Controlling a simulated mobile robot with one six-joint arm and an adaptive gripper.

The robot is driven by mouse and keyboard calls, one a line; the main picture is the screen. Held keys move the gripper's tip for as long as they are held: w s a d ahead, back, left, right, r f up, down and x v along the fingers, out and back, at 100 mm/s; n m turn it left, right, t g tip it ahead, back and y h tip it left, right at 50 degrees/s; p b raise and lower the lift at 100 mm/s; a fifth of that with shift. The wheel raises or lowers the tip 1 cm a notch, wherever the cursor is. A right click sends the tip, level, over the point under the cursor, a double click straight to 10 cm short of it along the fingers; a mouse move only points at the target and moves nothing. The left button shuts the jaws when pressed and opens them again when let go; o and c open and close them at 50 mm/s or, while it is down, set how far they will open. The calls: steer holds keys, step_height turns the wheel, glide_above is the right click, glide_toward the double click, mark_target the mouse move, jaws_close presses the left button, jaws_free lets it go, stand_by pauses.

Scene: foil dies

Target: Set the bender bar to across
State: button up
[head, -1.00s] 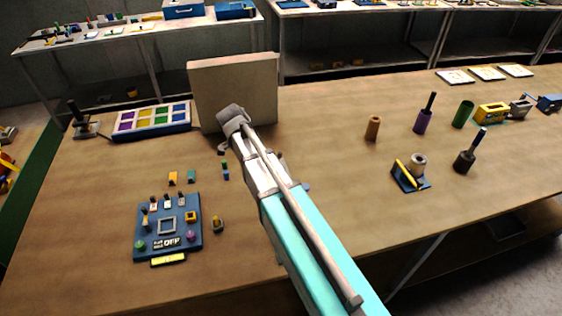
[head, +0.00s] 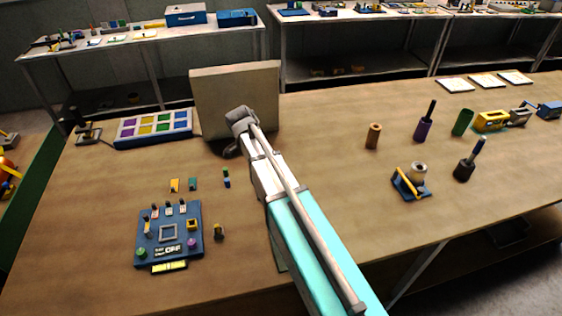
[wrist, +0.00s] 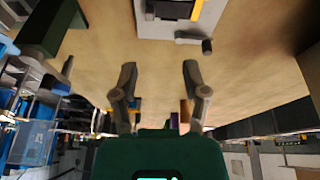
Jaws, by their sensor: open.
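My gripper (wrist: 158,72) is open in the wrist view, with nothing between its fingers but bare tabletop. Beyond the fingertips, a pale plate (wrist: 158,28) carries a dark block with a yellow strip. A grey lever with a dark knob (wrist: 193,39) lies at its near edge, just past the right fingertip and apart from it. I cannot tell whether this lever is the bender bar. In the head view a blue base (head: 424,190) at right bears a grey cylinder (head: 417,172) and a slanted yellow bar (head: 406,183). The gripper's fingers cannot be made out there.
An upright cream panel (head: 235,90) stands behind my arm's end and hides the table beyond. A blue board with switches (head: 145,225) and a tray of coloured squares (head: 153,125) are at left. Several cylinders stand at right.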

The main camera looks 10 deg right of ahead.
steer(key=w+d+r+n+y+p, duration=0.3)
steer(key=w+d+n, duration=0.3)
steer(key=w+d, duration=0.2)
steer(key=shift+w+d+r+y+p, duration=0.2)
steer(key=shift+w+d+y+p, duration=0.15)
steer(key=shift+y+p, duration=0.1)
steer(key=shift+f, duration=0.2)
step_height(320, 180, down, 13)
steer(key=b, duration=1.3)
steer(key=shift+f+b, duration=0.2)
steer(key=shift+b, duration=0.2)
jaws_close()
